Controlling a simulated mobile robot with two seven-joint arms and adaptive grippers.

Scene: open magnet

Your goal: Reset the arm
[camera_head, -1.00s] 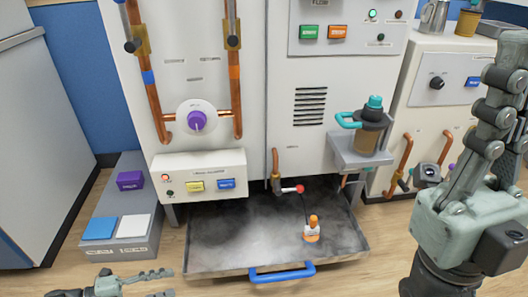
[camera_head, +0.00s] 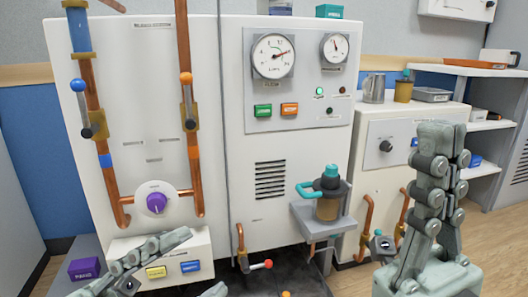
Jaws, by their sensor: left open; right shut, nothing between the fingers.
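My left gripper (camera_head: 205,262) is at the bottom left, in front of the machine's lower control box. Its two fingers are spread and hold nothing; its lower finger is partly cut off by the bottom edge. My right gripper (camera_head: 445,143) stands upright at the right, in front of the smaller white cabinet. Its fingers are closed together with nothing between them. Both grippers appear apart from the machine, though the left one overlaps the control box in the picture.
The tall white machine (camera_head: 247,190) has two gauges (camera_head: 272,56), a purple knob (camera_head: 156,203) and copper pipes with valve levers. A bottle with a teal handle (camera_head: 328,193) sits on a grey bracket. A red-tipped tap (camera_head: 253,264) is low in the middle. Shelves (camera_head: 495,125) stand right.

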